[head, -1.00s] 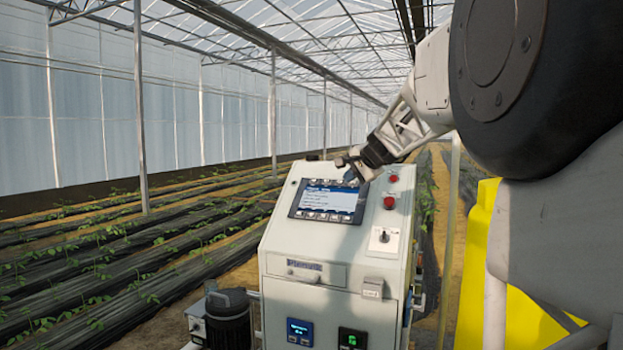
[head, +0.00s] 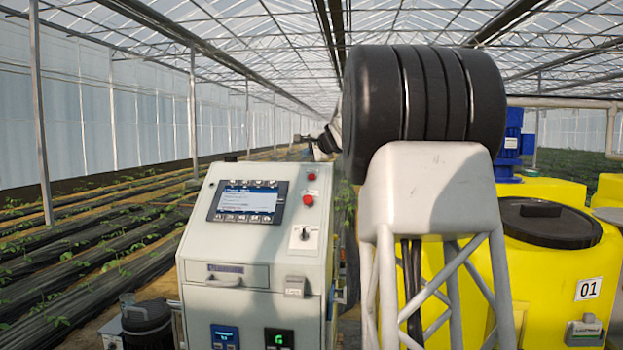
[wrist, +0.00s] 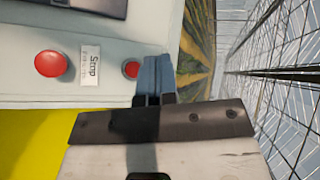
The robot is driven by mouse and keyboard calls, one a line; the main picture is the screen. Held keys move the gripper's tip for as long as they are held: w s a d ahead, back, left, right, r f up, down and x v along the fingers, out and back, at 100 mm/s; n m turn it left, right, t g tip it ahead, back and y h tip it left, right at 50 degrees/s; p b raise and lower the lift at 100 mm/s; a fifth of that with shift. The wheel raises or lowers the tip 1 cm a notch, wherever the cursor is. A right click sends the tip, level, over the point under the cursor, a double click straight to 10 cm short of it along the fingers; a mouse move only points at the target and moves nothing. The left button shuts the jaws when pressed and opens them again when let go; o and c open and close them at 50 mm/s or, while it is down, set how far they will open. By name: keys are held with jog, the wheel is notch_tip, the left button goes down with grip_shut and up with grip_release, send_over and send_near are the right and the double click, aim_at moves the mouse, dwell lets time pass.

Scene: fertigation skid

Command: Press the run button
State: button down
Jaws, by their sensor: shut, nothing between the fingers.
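The control cabinet (head: 262,246) has a sloped panel with a screen (head: 247,202) and rows of keys along the screen's edges. Right of the screen are a small red button (head: 312,176), a larger red button (head: 307,200) and a selector switch (head: 303,234). The wrist view shows the large red button (wrist: 51,63), a label reading "Stop" (wrist: 90,64) and the small red button (wrist: 131,69). No label reading "run" is legible. My gripper (wrist: 158,62) is shut and empty beside the small red button; contact cannot be told. In the head view its tip (head: 299,138) is small, beyond the cabinet's top.
A yellow tank (head: 552,262) with a black lid stands at the right. A blue device (head: 510,145) is behind it. A dark motor (head: 147,325) sits low at the left. Crop rows (head: 70,235) run along the left.

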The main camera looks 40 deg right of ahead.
dwell(0.4)
jog(key=shift+w+d+f, duration=0.7)
jog(key=shift+f, duration=0.4)
jog(key=shift+w+d+f, duration=0.65)
jog(key=shift+f, duration=0.4)
jog(key=shift+w+d+f, duration=0.7)
jog(key=shift+f, duration=0.4)
jog(key=shift+w+d+f, duration=0.35)
jog(key=shift+w+f, duration=0.05)
jog(key=shift+f, duration=0.2)
dwell(1.3)
jog(key=shift+s+r, duration=0.1)
jog(key=shift+r, duration=0.05)
jog(key=shift+s+a+r, duration=0.3)
jog(key=shift+a+r, duration=0.05)
jog(key=shift+r, duration=0.15)
dwell(0.5)
jog(key=shift+s+a+r, duration=0.4)
jog(key=shift+r, duration=0.2)
jog(key=shift+s+a+r, duration=0.35)
jog(key=shift+a+r, duration=0.05)
jog(key=shift+r, duration=0.25)
jog(key=shift+s+a+r, duration=0.4)
jog(key=shift+r, duration=0.2)
